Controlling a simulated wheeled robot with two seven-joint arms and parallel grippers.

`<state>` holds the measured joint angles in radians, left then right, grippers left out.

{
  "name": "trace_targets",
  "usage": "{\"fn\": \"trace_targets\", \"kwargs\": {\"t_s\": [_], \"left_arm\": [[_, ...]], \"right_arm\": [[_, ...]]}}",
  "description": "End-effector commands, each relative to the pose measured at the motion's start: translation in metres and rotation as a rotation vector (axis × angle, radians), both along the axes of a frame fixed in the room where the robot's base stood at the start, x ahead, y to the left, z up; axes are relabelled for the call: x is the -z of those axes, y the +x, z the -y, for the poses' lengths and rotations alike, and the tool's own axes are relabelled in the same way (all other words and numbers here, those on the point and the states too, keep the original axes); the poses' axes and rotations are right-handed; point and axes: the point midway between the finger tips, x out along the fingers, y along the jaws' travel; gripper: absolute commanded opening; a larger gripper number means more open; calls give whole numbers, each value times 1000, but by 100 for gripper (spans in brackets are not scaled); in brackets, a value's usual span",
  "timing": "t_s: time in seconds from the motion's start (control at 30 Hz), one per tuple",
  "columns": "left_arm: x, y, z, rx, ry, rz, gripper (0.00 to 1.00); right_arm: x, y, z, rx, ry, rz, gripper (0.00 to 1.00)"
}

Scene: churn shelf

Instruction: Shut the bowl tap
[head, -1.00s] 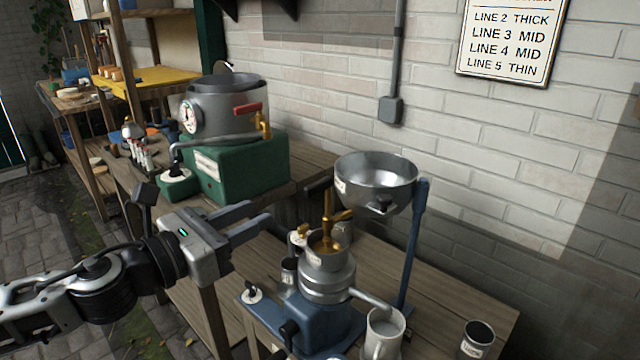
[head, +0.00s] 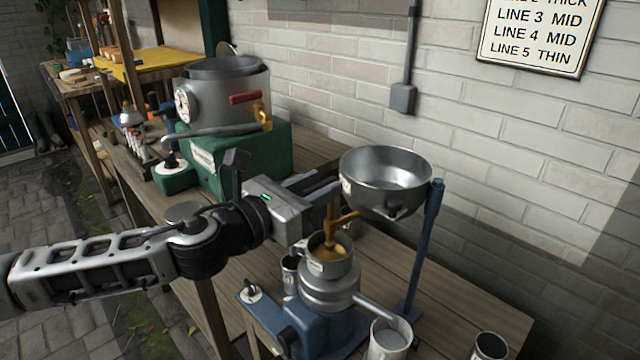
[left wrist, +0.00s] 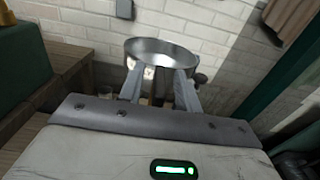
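The steel bowl (head: 385,182) is held on a blue post (head: 420,250) above the bench; it also shows in the left wrist view (left wrist: 162,52). A brass tap (head: 343,220) with a side lever stands below the bowl's left side, over a small cup on the blue machine. Its join to the bowl is hidden. A dark fitting (head: 393,211) sits under the bowl. My left gripper (head: 328,187) is at the bowl's left side, just above the brass tap. Its fingers are apart and empty; contact with the bowl or tap cannot be told. My right gripper is out of view.
The brick wall lies behind.

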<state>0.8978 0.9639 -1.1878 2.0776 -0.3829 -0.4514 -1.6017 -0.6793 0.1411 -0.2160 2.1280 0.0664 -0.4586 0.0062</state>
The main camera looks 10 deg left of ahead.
Motion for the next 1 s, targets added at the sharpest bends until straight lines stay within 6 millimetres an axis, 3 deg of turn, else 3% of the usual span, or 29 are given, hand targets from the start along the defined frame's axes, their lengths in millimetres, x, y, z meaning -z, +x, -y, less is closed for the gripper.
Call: {"fn": "trace_targets", "kwargs": {"t_s": [0.1, 0.23, 0.67, 1.0], "left_arm": [[0, 0, 0, 0, 0, 0, 34], [0, 0, 0, 0, 0, 0, 0], [-2, -2, 2, -48, -1, -2, 0], [-5, -6, 12, -286, -5, -6, 0]], "right_arm": [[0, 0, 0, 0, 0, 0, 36], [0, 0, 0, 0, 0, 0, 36], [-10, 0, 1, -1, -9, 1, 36], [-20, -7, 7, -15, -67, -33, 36]]}}
